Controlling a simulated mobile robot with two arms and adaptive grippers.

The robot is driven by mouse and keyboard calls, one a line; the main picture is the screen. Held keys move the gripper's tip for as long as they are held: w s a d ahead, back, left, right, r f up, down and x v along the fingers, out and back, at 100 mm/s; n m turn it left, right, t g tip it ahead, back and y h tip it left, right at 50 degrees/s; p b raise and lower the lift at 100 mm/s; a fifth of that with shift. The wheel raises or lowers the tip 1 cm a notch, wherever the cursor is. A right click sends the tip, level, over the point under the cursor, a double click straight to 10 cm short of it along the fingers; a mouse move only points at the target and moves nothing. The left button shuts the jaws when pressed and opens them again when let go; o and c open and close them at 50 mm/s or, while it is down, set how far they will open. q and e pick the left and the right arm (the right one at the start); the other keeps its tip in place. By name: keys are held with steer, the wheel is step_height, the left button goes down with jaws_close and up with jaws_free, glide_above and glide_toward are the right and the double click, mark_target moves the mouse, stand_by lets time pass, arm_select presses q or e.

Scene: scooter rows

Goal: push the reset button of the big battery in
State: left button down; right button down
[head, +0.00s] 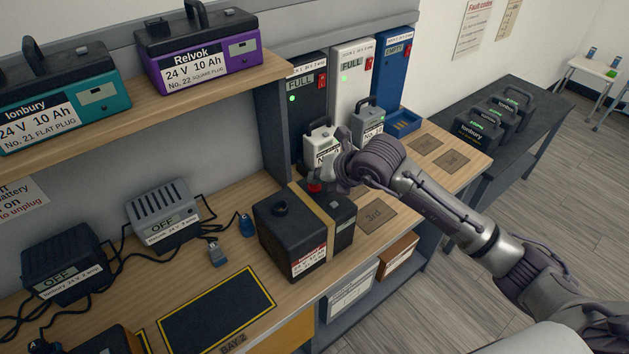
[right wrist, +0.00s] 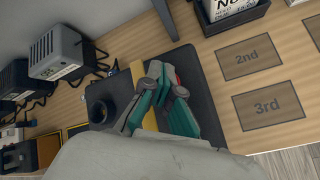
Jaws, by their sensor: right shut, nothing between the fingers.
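The big battery (head: 290,238) is a black box with a tan strap, a round black cap and a white label, standing on the wooden bench. A red button (head: 314,187) shows on its top, just beside the tip of my right gripper (head: 328,178). In the right wrist view the battery (right wrist: 192,65) lies under the teal fingers of my right gripper (right wrist: 158,72), which are shut and empty. The fingers hide part of the battery top, and I cannot tell whether they touch the button. My left gripper is not in view.
Two chargers marked OFF (head: 163,213) with loose cables stand on the left. A yellow-edged black mat (head: 217,308) is in front. Smaller batteries (head: 367,126) stand in charging docks behind. A shelf (head: 205,82) with teal and purple batteries overhangs at upper left. The mat marked 3rd (head: 376,217) is empty.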

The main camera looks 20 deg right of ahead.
mark_target(317, 186)
steer(key=shift+r, duration=0.1)
steer(key=shift+r+p, duration=0.6)
steer(key=shift+r, duration=0.4)
steer(key=shift+r+p, duration=1.5)
steer(key=shift+r, duration=1.05)
steer(key=shift+f, duration=0.1)
